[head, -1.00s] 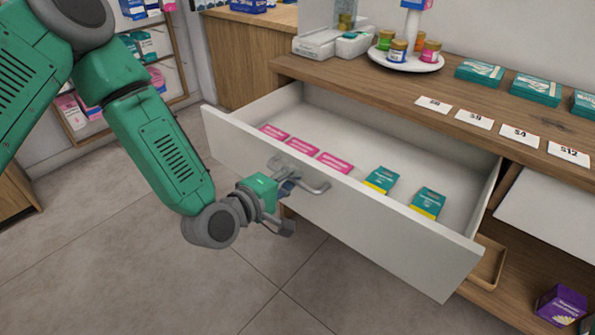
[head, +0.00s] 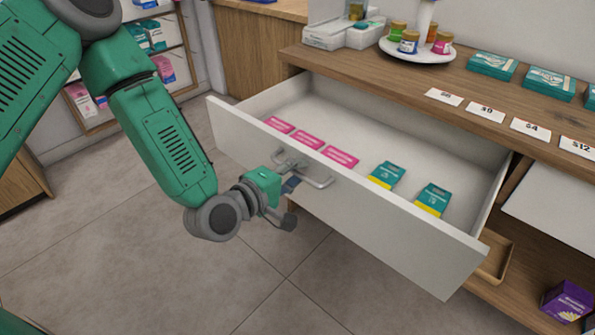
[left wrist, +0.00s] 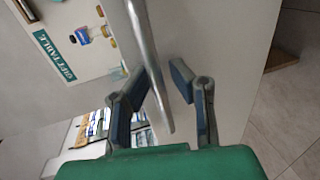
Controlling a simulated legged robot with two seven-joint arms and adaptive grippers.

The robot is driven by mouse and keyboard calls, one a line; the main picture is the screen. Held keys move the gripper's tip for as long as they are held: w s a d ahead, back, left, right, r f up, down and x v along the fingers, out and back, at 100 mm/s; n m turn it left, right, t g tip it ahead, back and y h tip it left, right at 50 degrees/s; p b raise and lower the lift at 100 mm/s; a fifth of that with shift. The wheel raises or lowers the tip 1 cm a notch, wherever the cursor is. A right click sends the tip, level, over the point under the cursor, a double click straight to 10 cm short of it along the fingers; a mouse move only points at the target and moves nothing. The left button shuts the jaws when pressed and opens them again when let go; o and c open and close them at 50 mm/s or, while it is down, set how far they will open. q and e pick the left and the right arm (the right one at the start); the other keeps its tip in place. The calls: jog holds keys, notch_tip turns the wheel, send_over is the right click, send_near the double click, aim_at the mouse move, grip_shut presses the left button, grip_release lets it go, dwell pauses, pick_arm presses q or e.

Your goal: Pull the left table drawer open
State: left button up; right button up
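The left table drawer (head: 395,232) stands well out from the wooden counter, its inside showing. Its grey bar handle (head: 316,183) is on the white front and also shows in the left wrist view (left wrist: 143,45). My left gripper (head: 290,188) is at the handle's left part, in front of the drawer. In the left wrist view its two dark-padded fingers (left wrist: 160,95) are spread, with the bar passing between them. The bar is nearer the left finger, with a gap to the right one. Whether a finger touches it is unclear. My right gripper is out of view.
Pink boxes (head: 307,140) and teal-yellow boxes (head: 387,174) lie in the drawer. The counter (head: 400,88) holds price cards, teal boxes and a round jar stand (head: 416,53). A purple box (head: 566,301) is low at right. Tiled floor (head: 270,290) before the drawer is clear.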

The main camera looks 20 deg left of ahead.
pick_arm(q)
jog(key=v, duration=0.7)
jog(key=shift+s+a+f, duration=0.1)
jog(key=shift+s, duration=0.05)
jog(key=s+d+f+m+g, duration=0.1)
jog(key=s+f+m+g, duration=0.6)
jog(key=f, duration=0.5)
jog(key=s+a+f+m+g+y, duration=0.2)
jog(key=s+a+f+m+g, duration=0.1)
jog(key=s, duration=0.5)
jog(key=s+a+f+m+g+y, duration=0.3)
jog(key=s+f, duration=0.3)
jog(key=s, duration=0.2)
jog(key=shift+a+m+g, duration=0.5)
jog(key=shift+a+m, duration=0.3)
jog(key=shift+f, duration=0.15)
